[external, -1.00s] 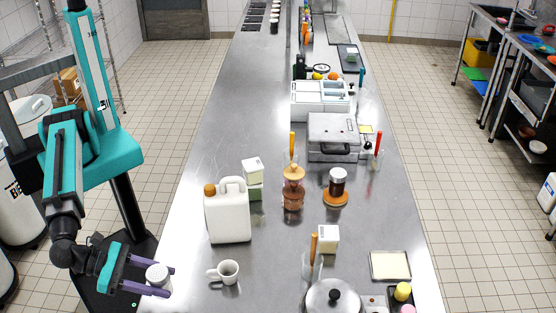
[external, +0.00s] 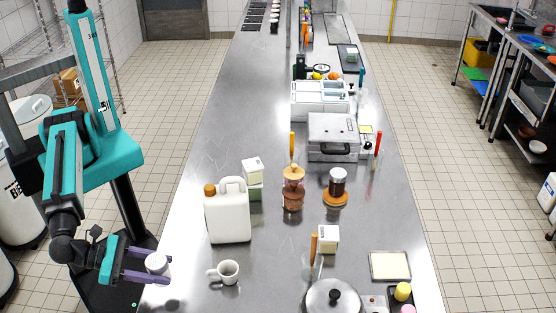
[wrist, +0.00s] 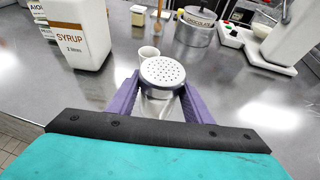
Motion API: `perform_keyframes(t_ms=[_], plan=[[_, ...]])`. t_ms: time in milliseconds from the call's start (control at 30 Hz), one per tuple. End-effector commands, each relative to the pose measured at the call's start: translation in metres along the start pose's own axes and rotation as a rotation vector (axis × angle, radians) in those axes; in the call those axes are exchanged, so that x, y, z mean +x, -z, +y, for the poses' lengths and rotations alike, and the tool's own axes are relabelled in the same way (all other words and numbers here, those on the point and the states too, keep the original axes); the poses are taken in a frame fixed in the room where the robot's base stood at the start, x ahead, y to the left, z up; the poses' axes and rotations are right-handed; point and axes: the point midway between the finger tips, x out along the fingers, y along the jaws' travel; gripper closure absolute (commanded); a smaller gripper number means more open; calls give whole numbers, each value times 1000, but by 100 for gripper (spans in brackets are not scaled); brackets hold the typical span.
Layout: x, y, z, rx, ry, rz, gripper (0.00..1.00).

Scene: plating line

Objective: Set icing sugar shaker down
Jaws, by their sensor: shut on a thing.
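The icing sugar shaker (external: 157,264) is a small pale cylinder with a perforated grey lid, and the lid shows from above in the wrist view (wrist: 162,72). My gripper (external: 150,270) has its purple fingers on both sides of the shaker and is shut on it. It also shows in the wrist view (wrist: 161,95). The shaker is upright at the left edge of the steel counter (external: 200,296). Its base is hidden by a finger, so I cannot tell whether it touches the counter.
A white mug (external: 229,272) stands just right of the shaker. A syrup jug (external: 228,218) stands behind them. A lidded pot (external: 333,297) is further right. The counter between the mug and the pot is clear.

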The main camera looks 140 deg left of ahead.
Motion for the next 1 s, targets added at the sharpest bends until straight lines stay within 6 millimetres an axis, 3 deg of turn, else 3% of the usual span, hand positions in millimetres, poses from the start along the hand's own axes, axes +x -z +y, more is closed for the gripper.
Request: perform_keyframes(t_ms=[400, 1000], plan=[[15, 36, 0, 0, 0, -1, 81], [17, 40, 0, 0, 0, -1, 81]])
